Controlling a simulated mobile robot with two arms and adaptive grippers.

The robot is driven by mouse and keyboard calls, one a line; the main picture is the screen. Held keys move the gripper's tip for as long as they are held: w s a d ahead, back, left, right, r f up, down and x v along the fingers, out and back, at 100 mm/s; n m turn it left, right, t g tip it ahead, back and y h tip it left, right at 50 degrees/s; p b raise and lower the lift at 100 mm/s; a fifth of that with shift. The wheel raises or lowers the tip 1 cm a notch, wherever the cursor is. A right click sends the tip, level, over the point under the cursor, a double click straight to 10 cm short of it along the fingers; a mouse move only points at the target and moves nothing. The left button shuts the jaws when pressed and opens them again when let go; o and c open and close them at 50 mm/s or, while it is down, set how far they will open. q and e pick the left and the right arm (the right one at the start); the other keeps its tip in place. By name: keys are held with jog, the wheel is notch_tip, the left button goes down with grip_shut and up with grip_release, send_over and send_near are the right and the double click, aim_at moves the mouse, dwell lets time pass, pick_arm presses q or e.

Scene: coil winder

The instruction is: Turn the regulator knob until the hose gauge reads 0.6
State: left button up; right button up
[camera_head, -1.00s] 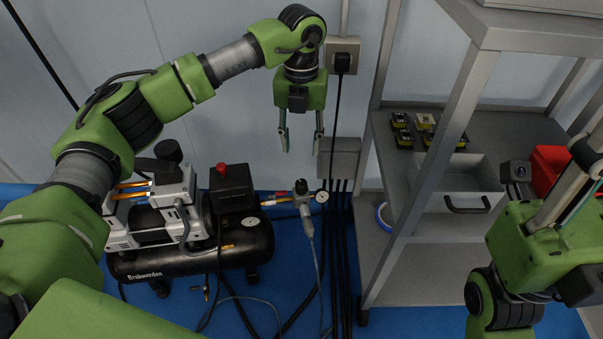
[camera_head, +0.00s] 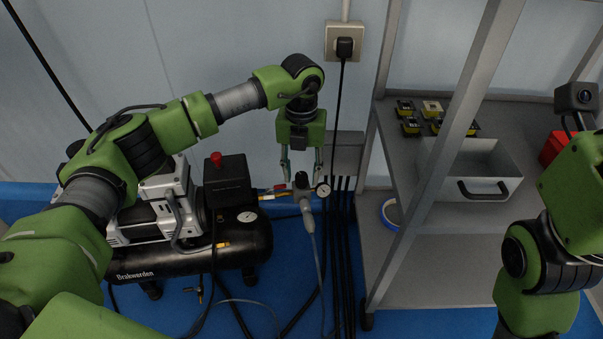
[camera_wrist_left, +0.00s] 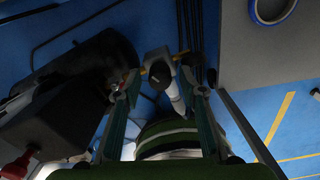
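The regulator (camera_head: 304,205) is a grey body on the compressor's air line, with a dark knob (camera_head: 301,180) on top. The knob also shows as a dark round cap in the left wrist view (camera_wrist_left: 160,75). The small white hose gauge (camera_head: 322,190) sits just right of the regulator; its reading is too small to tell. My left gripper (camera_head: 301,176) points down over the knob, its fingers open on either side of it. In the left wrist view the open fingers (camera_wrist_left: 160,88) flank the knob with visible gaps. My right arm is at the right edge; its fingertips are not visible.
The black compressor (camera_head: 165,262) stands left of the regulator, with a red-topped switch box (camera_head: 227,180). Black cables (camera_head: 340,260) run down just right of the gauge. A grey shelf (camera_head: 440,285) with a drawer-like bin (camera_head: 490,165) stands at right.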

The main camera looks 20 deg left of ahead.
pick_arm(q)
jog(key=shift+c, duration=0.5)
grip_shut()
